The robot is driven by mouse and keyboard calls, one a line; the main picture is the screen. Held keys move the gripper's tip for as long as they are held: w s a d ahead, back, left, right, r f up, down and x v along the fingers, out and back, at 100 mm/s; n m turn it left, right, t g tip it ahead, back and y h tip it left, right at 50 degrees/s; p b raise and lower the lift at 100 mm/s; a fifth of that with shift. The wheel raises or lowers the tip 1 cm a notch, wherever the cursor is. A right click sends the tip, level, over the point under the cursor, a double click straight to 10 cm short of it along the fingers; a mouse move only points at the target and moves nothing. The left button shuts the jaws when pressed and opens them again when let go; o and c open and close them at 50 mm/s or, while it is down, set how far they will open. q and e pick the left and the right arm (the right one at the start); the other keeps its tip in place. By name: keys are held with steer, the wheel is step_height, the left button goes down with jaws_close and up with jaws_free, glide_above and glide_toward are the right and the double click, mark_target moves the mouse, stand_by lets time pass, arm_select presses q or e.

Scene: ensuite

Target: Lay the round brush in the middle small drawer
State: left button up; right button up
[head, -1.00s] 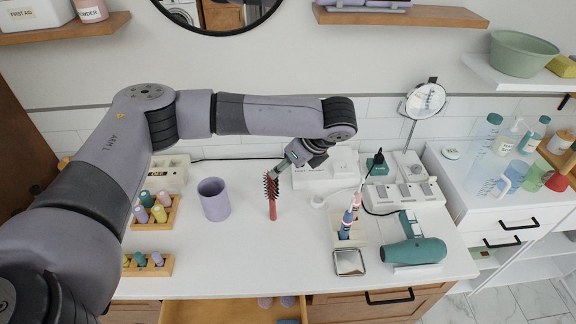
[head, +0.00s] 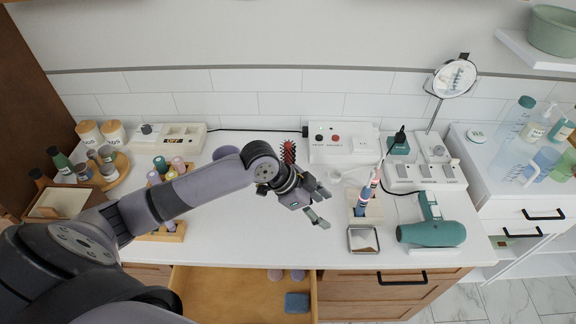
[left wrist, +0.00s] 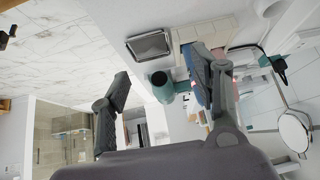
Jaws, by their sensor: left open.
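The round brush (head: 288,151) has dark bristles and a red core. It is at the back of the white counter in the head view, and its handle is hidden behind my left wrist. My left gripper (head: 318,211) is open and empty above the counter, in front and to the right of the brush. In the left wrist view its two fingers (left wrist: 165,95) stand wide apart, and the brush is not seen there. An open wooden drawer (head: 225,291) below the counter's front edge holds two small purplish items and a blue-grey block (head: 297,302). My right gripper is not in view.
Bottle racks stand left, partly behind my arm. The counter's front middle is clear.

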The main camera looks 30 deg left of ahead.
arm_select(q)
steer(key=s+a+n+t+b, duration=0.1)
steer(key=s+a+n+t, duration=0.2)
steer(key=a, duration=0.4)
steer(key=n+t+y+b, duration=0.2)
steer(key=n+t, duration=0.3)
steer(key=t, duration=0.1)
glide_toward(282, 151)
steer(key=x, duration=0.7)
steer(key=shift+w+a+f, duration=0.15)
steer(key=shift+w+f, duration=0.1)
steer(key=shift+w, duration=0.1)
steer(key=p+x, duration=0.1)
steer(key=x, duration=0.1)
steer(key=p+x, duration=0.1)
steer(key=x, duration=0.1)
steer(key=shift+d+r, duration=0.25)
steer(key=shift+w+d+f, duration=0.1)
steer(key=shift+w+f, duration=0.15)
